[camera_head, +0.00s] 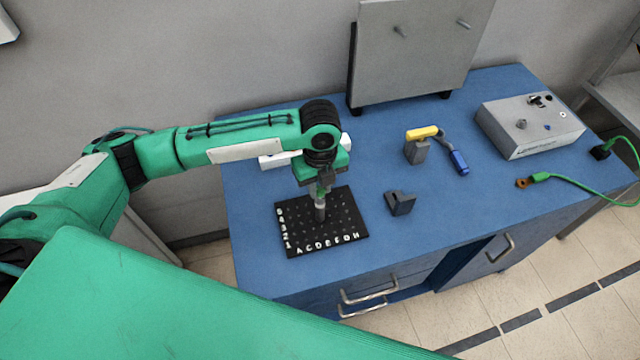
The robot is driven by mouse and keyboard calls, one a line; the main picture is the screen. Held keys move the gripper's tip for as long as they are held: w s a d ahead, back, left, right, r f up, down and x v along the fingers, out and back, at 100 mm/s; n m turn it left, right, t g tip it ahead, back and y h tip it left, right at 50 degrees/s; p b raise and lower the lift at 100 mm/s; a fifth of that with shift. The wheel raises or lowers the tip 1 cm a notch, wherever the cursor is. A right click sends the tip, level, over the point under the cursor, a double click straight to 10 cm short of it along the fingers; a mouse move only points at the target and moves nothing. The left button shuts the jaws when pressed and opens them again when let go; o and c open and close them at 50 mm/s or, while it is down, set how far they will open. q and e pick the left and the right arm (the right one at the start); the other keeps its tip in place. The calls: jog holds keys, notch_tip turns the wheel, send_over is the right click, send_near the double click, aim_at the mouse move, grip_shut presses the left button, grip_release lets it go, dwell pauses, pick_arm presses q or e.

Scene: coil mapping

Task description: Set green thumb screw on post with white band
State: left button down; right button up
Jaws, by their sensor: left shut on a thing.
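My left gripper (323,188) points down over the black lettered board (350,232) on the blue bench. It is shut on a small grey cylindrical piece (320,210), with a bit of green at its top. The lower end is over or on the board; contact is unclear. I cannot make out a separate green thumb screw. Short posts and knobs stand on the grey box (525,130) at right, too small to show a white band. My right gripper is out of view.
A grey upright panel (415,55) with two pegs stands at the back. The bench front right is mostly clear.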

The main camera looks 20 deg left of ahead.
pick_arm(q)
jog(key=c, duration=1.1)
grip_release()
jog(key=shift+c, duration=0.2)
jog(key=shift+r, duration=0.45)
notch_tip(320, 180, up, 13)
jog(key=b, duration=0.3)
jog(key=shift+b, duration=0.3)
jog(key=shift+f, duration=0.15)
